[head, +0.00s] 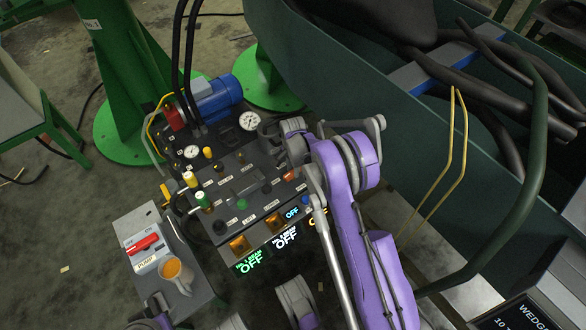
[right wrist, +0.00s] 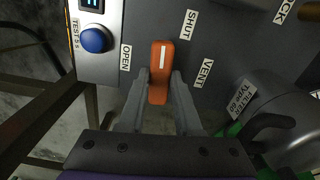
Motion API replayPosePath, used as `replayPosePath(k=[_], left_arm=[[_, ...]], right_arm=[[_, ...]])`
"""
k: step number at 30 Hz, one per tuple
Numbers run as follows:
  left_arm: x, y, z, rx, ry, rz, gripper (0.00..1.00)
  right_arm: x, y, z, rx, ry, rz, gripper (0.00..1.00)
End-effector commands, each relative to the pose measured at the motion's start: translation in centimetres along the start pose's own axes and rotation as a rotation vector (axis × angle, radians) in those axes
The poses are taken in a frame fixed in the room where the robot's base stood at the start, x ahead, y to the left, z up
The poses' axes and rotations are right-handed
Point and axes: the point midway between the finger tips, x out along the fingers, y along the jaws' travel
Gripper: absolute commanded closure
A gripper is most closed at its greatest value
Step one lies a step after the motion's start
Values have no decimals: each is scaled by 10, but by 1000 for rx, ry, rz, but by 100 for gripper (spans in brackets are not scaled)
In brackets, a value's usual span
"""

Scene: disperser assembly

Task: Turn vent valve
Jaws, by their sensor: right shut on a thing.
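The vent valve is an orange handle (right wrist: 161,60) with a white stripe, on the grey panel in the right wrist view. It stands upright in that picture, between the OPEN label on its left and the SHUT label on its upper right; the VENT label is to its right. My right gripper (right wrist: 160,92) is shut on the lower part of the handle, one finger on each side. In the head view a bit of orange-red (head: 289,175) shows beside my right wrist, which hides much of that area. My left gripper does not clearly show.
The control panel (head: 240,185) carries gauges, several knobs and lit displays reading OFF. A blue button (right wrist: 95,40) and a grey filter body (right wrist: 290,125) flank the valve.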

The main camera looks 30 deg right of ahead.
Motion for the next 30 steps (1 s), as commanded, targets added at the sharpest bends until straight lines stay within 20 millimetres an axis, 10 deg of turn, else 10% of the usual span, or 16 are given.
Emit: replayPosePath(k=[30], left_arm=[[-10,0,-2,0,-1,0,50]], right_arm=[[0,0,0,-938,1,0,100]])
